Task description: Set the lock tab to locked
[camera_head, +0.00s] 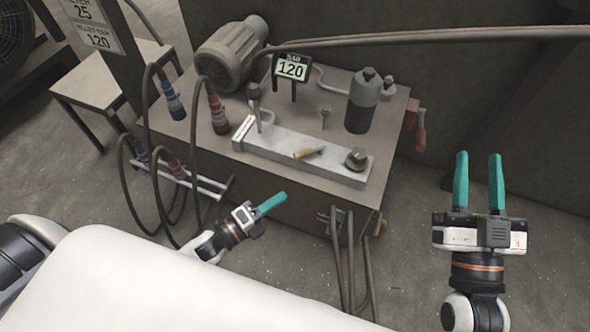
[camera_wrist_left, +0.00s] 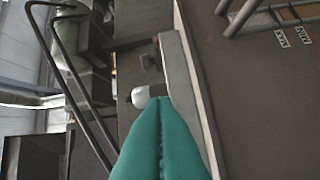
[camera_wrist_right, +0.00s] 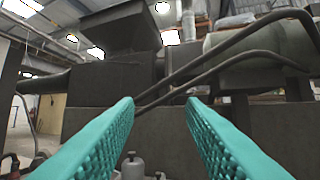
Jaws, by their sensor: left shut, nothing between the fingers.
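A pump bench (camera_head: 290,215) carries a long pale metal block (camera_head: 275,145). On the block lie a yellow-brown handle or tab (camera_head: 308,153) and a round dark knob (camera_head: 356,158); I cannot tell which part is the lock tab, nor its setting. A small green-grey T-shaped piece (camera_head: 325,112) stands behind the block. My left gripper (camera_head: 282,196) is shut and empty, apart from the bench parts, in front of the block. In the left wrist view its green fingers (camera_wrist_left: 155,104) are together. My right gripper (camera_head: 478,155) is open and empty, right of the bench.
The floor at right is clear.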

